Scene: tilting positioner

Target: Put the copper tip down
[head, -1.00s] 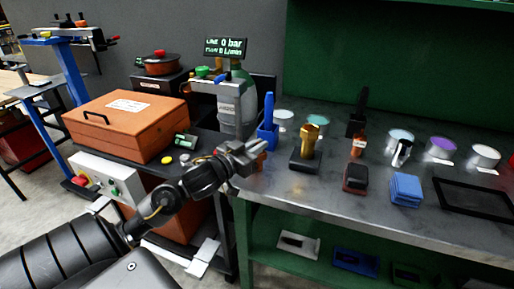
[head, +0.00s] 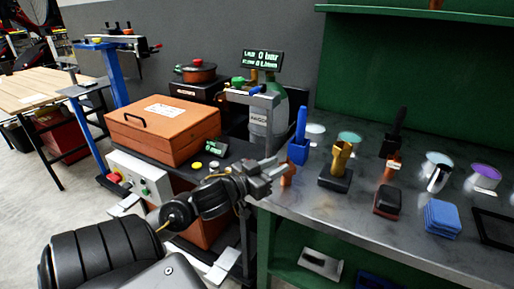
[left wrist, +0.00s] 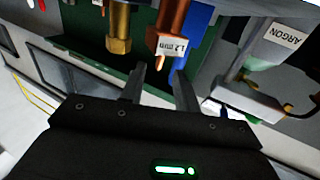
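The copper tip (head: 288,172) is a small orange upright piece near the table's left end, just beyond my left gripper (head: 277,176). In the left wrist view the copper tip (left wrist: 168,28) carries a white label reading about 1.2 mm, and its thin end points toward the gap between my fingers. My left gripper (left wrist: 160,80) has its fingers apart, with visible gaps beside that thin end. I cannot tell whether a finger touches the wider body. The copper tip's foot is partly hidden in the head view. My right gripper is not in view.
A blue holder (head: 298,150) stands just behind the copper tip. A brass nozzle (head: 341,157) on a black block is to its right, with another labelled orange piece (head: 392,168) farther right. The argon bottle (head: 260,118) stands left of the table. Bare tabletop (head: 310,200) lies in front.

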